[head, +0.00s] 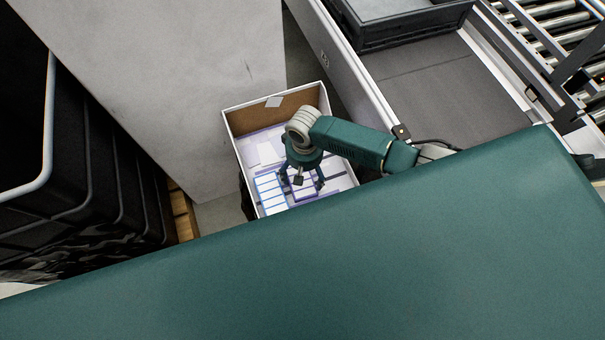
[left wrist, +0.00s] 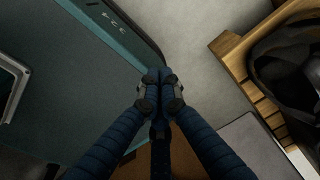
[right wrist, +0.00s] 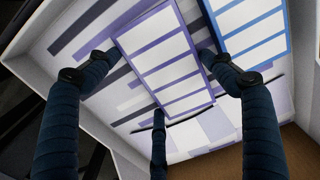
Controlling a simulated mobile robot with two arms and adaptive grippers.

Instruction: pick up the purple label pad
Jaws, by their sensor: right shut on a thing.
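The purple label pad (right wrist: 165,60) has a purple border and white label panels. It lies between the fingers of my right gripper (right wrist: 160,62), which is shut on it inside a white-walled box. In the head view my right gripper (head: 301,182) reaches down into this box (head: 229,125), and the pad (head: 303,195) shows partly under the fingers. A blue-bordered label pad (right wrist: 250,35) is right beside it; it also shows in the head view (head: 270,193). My left gripper (left wrist: 160,78) has its fingertips together with nothing visible between them, away from the box.
The box has a brown inner wall (head: 288,108) and printed purple and white shapes inside. Black crates (head: 95,170) stand at left. A grey conveyor (head: 450,80) with a dark tray (head: 400,25) lies at upper right. A wooden pallet (left wrist: 250,95) shows in the left wrist view.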

